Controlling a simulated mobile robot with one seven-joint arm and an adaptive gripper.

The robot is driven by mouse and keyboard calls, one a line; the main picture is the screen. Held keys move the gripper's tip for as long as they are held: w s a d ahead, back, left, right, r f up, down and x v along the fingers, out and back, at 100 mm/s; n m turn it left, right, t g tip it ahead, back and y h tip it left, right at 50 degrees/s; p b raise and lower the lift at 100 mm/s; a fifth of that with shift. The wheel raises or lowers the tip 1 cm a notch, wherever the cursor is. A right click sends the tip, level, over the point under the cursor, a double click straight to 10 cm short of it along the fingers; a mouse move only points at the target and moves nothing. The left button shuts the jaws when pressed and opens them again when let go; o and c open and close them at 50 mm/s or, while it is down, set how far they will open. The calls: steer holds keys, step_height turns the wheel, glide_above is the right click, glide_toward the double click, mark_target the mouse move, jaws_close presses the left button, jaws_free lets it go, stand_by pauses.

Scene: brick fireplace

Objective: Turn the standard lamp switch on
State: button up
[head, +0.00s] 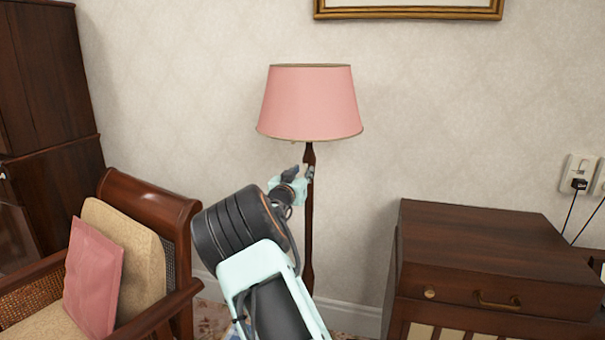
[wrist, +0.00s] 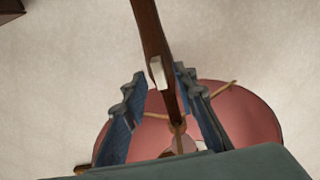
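The standard lamp has a pink shade (head: 310,103) and a dark wooden pole (head: 308,220), standing upright against the wall. In the wrist view the pole (wrist: 150,28) runs down from the top edge towards the open underside of the shade (wrist: 250,125). A small pale switch (wrist: 157,72) sits on the pole. My gripper (wrist: 160,77) is open, with one finger on each side of the pole and the switch near the fingertips. I cannot tell whether a finger touches it. In the head view my gripper (head: 302,174) is at the pole just below the shade. The shade shows no clear glow.
A wooden armchair with a pink cushion (head: 93,278) stands at the left, by a dark cabinet (head: 45,90). A wooden chest (head: 480,255) stands at the right, below wall sockets (head: 580,175). A framed picture (head: 408,12) hangs above. Bare wall lies behind the lamp.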

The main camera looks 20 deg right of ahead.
jaws_close()
stand_by(0.5)
steer(key=m+b, duration=0.3)
steer(key=shift+d+f+m, duration=0.15)
steer(key=shift+m, duration=0.15)
steer(key=m+b, duration=0.2)
steer(key=m, duration=0.1)
steer(key=shift+m, duration=0.3)
steer(key=m+b, duration=0.4)
steer(key=m, duration=0.1)
steer(key=shift+s+d+f+m, duration=0.1)
steer(key=shift+m, duration=0.2)
steer(key=m+b, duration=0.3)
steer(key=m, duration=0.2)
steer(key=shift+b, duration=0.35)
